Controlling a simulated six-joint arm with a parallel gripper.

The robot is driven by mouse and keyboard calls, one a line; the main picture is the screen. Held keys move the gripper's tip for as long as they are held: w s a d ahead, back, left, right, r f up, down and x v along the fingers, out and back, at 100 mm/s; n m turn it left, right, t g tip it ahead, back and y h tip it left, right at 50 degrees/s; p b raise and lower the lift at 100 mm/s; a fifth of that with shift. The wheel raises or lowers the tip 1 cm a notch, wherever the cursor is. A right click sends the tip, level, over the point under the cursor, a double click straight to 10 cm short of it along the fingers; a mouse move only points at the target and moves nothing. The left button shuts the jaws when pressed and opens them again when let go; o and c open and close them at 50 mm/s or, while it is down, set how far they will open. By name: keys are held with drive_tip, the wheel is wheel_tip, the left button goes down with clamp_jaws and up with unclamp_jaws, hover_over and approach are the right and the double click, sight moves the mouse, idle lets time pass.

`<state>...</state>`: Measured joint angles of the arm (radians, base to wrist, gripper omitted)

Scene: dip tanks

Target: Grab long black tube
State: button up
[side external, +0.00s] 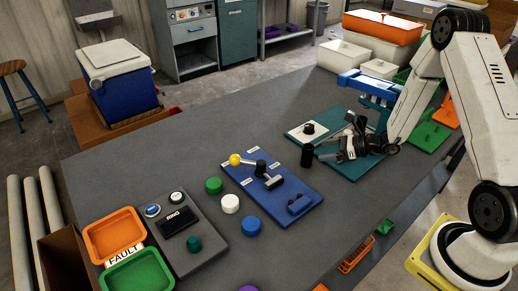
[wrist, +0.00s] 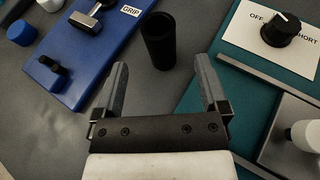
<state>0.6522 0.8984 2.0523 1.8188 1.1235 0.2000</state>
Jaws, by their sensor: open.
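The long black tube (wrist: 158,42) stands upright on the grey table, just ahead of my open gripper (wrist: 162,85) in the wrist view. Its near end lies roughly in line with the gap between the two fingers, which do not touch it. In the side view the black tube (side external: 307,156) stands between the blue board and the teal board, at the left of my gripper (side external: 328,150). The gripper is low over the table and holds nothing.
The blue board (side external: 243,178) with a lever and a grip block lies left of the tube. The teal board (side external: 358,167) with a black knob (wrist: 281,30) lies to its right. Green, white and blue caps (side external: 251,225) and a grey button panel (side external: 195,258) sit further left.

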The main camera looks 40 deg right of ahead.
sight(301, 164)
drive_tip(key=shift+x, duration=1.35)
drive_tip(key=shift+x, duration=2.55)
drive_tip(key=shift+r, duration=0.1)
clamp_jaws()
